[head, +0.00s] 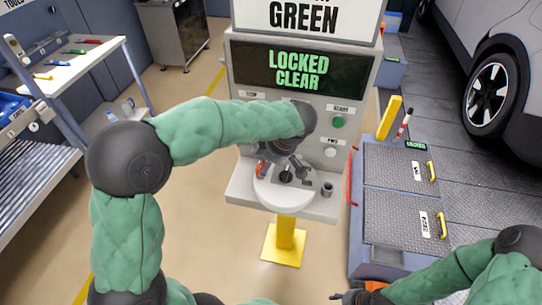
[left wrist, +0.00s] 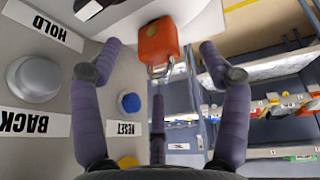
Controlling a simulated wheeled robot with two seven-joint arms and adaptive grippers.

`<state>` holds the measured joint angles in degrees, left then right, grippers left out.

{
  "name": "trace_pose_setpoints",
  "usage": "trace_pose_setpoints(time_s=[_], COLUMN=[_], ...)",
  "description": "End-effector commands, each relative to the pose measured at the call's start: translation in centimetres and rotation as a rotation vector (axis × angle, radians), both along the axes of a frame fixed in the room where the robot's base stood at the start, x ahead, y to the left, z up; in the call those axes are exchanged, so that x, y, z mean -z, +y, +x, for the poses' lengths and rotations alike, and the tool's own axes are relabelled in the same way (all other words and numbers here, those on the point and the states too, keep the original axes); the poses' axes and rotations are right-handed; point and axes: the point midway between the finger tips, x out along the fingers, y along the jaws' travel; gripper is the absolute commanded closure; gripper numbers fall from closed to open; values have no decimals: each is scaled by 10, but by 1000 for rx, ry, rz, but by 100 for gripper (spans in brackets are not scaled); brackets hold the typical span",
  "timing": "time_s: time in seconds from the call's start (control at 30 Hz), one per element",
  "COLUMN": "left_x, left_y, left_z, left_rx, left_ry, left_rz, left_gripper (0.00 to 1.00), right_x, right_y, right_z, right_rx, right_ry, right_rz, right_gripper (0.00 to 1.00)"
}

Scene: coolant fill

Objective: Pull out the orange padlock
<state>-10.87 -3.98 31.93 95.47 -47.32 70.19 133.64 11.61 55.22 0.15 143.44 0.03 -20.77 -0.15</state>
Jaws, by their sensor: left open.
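The orange padlock (left wrist: 158,41) shows in the left wrist view with its metal shackle toward me, near the white round plate. In the head view a small bit of the padlock (head: 261,168) shows at the left of my gripper, at the rim of the round plate (head: 274,198) on the console. My left gripper (left wrist: 160,52) is open, with one finger on each side of the padlock and a visible gap on both sides. In the head view my left gripper (head: 281,160) hangs over the plate. My right gripper (head: 348,296) is partly seen at the bottom edge.
The console screen (head: 298,69) reads LOCKED CLEAR. Buttons sit beside it, including a green one (head: 338,122). A blue cabinet (head: 372,245) with grey lids and yellow handles stands at right. A tool bench (head: 85,62) stands at left. Open floor lies between.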

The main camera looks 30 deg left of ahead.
Motion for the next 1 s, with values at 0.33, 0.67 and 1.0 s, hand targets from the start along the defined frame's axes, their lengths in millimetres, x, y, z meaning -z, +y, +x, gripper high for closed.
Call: trace_pose_setpoints(time_s=[0.33, 0.67, 1.0], left_x=[40, 44, 44], left_y=[17, 20, 20], left_z=[3, 3, 3], left_rx=[0, 1, 0], left_ry=[1, 0, -1], left_rz=[0, 0, 0], left_gripper=[24, 24, 90], right_x=[11, 12, 12], right_y=[0, 0, 0], right_z=[0, 0, 0], right_rx=[0, 0, 0], right_ry=[0, -1, -1], right_rz=[0, 0, 0], right_gripper=[60, 60, 60])
